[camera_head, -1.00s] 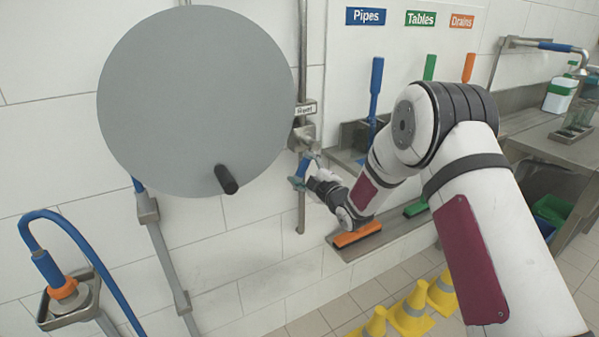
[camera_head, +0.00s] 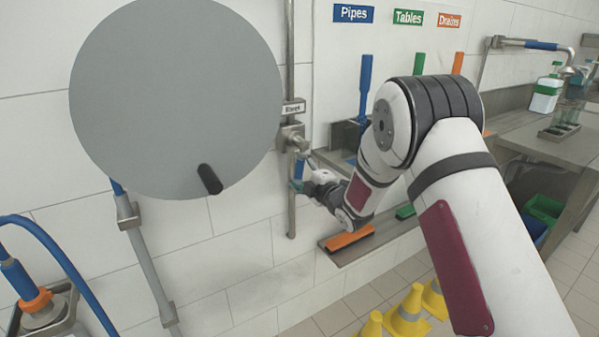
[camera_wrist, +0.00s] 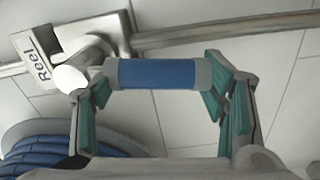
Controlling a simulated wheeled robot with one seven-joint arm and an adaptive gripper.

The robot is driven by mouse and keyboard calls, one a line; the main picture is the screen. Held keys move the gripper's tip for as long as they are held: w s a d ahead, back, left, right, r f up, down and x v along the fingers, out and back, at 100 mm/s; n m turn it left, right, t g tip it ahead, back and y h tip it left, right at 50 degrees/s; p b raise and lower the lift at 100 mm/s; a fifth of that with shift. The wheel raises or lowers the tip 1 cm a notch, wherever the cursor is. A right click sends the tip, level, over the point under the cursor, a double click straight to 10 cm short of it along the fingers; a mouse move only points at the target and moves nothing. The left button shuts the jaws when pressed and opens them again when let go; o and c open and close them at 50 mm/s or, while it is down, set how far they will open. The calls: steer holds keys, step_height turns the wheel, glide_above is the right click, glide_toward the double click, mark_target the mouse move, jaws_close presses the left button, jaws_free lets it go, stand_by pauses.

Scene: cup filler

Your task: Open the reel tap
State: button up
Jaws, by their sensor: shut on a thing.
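The reel tap (camera_head: 290,137) is a metal valve on a vertical wall pipe, under a small label plate. In the wrist view the tap body (camera_wrist: 88,45) sits at upper left beside the "Reel" label (camera_wrist: 42,68). Its lever handle has a blue grip (camera_wrist: 157,74) with grey ends. My gripper (camera_wrist: 160,84) is shut on this handle, with a green-padded finger at each end of the blue grip. In the head view my gripper (camera_head: 304,180) is small, just below the tap, and partly hides the handle.
A large grey reel disc (camera_head: 175,100) with a black knob (camera_head: 210,180) is left of the tap. A blue hose (camera_head: 50,245) hangs at lower left. Brushes, including an orange one (camera_head: 349,239), stand at a ledge on the right. Yellow cones (camera_head: 406,315) stand on the floor.

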steer(key=shift+f, duration=0.1)
steer(key=o, duration=1.4)
steer(key=v, duration=1.2)
